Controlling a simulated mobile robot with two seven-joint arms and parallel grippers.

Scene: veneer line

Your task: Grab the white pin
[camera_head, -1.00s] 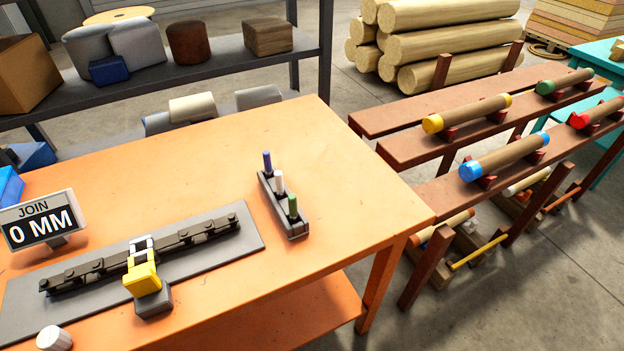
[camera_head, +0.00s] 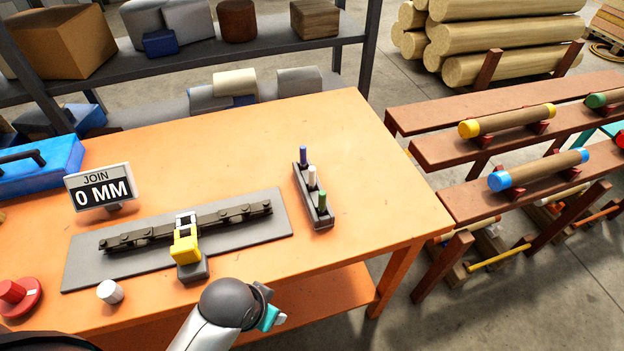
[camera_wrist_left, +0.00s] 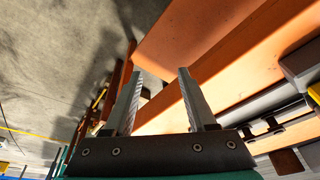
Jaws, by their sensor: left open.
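My left arm reaches in at the bottom of the head view, in front of the table and to the lower left of the rack. In the left wrist view my left gripper (camera_wrist_left: 160,74) is open, with nothing between its fingers. I cannot make out the pins in that view. My right gripper is not in view.
A grey mat (camera_head: 83,275) with a dark jointed strip and a yellow clamp (camera_head: 185,248) lies left of the rack. A "0 MM" sign (camera_head: 101,188), a white cap (camera_head: 110,292) and a red button (camera_head: 14,293) stand further left. The orange table (camera_head: 370,150) is bare around the rack.

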